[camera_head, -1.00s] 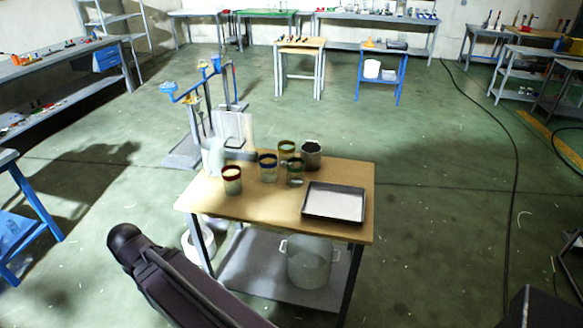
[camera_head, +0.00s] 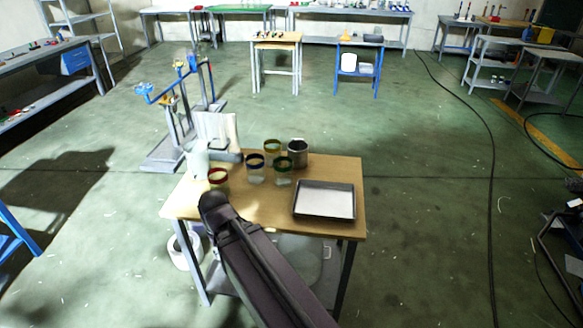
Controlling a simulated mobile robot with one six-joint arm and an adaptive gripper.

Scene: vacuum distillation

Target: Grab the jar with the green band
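The jar with the green band (camera_head: 283,171) stands upright on the small wooden table (camera_head: 256,205), between the blue-banded jar (camera_head: 255,169) and the tray. A yellow-banded jar (camera_head: 272,149) stands just behind it. A red-banded jar (camera_head: 218,178) stands at the left, its lower part hidden by my arm. My arm comes in from the bottom and covers the table's front left part. My gripper's fingers are not visible in this view.
A dark tray with a white inside (camera_head: 324,200) lies on the table's right side. A grey metal pot (camera_head: 297,152) stands behind the green-banded jar. A white jug (camera_head: 197,159) is at the table's left back corner. Open floor lies right of the table.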

